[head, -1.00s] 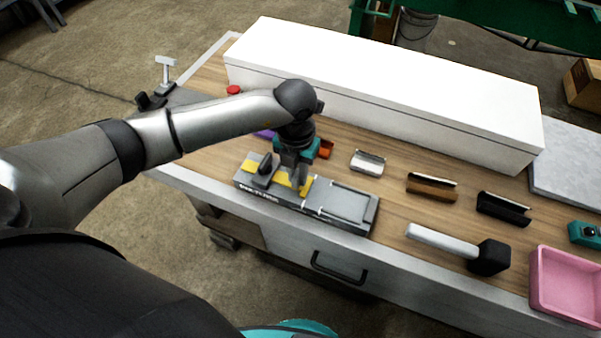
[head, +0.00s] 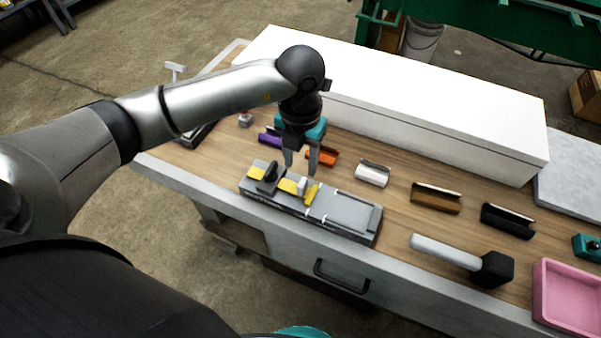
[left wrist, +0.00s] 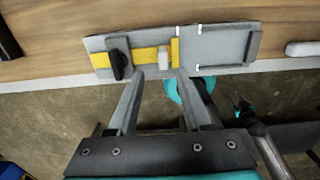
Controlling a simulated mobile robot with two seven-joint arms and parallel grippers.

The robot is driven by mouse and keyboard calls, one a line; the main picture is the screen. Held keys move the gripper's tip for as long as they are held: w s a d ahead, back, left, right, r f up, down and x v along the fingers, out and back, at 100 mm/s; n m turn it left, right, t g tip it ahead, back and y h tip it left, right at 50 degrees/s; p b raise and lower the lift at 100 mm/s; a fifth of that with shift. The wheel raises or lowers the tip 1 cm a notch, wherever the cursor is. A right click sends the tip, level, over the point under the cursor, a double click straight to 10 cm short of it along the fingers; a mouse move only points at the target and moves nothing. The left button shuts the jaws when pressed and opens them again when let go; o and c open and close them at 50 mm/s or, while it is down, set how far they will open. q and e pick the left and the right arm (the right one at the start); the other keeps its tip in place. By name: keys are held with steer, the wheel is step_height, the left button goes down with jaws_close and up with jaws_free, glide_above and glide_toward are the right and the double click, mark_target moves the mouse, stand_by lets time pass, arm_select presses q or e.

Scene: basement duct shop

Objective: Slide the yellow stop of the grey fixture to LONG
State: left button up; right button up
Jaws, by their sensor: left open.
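The grey fixture (head: 350,212) lies along the front of the bench. Its yellow stop (head: 312,194) is an upright plate at the end of a yellow slide, near the fixture's middle; it also shows in the left wrist view (left wrist: 175,52). A pale knob (left wrist: 163,58) stands on the slide beside the stop, and a black lever (left wrist: 118,62) is farther left. White marks (left wrist: 198,69) sit by the stop; I cannot read any label. My left gripper (head: 300,168) is open and empty, just above the fixture, apart from the stop.
Orange (head: 322,156), white (head: 372,174), brown (head: 436,198) and black (head: 508,220) channel pieces lie behind and right. A mallet (head: 447,249) and a pink tray (head: 568,300) are at the right. A long white box (head: 400,100) bounds the back.

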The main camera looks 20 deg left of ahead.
arm_select(q)
step_height(320, 180, up, 8)
steer(key=shift+f, duration=0.15)
stand_by(0.5)
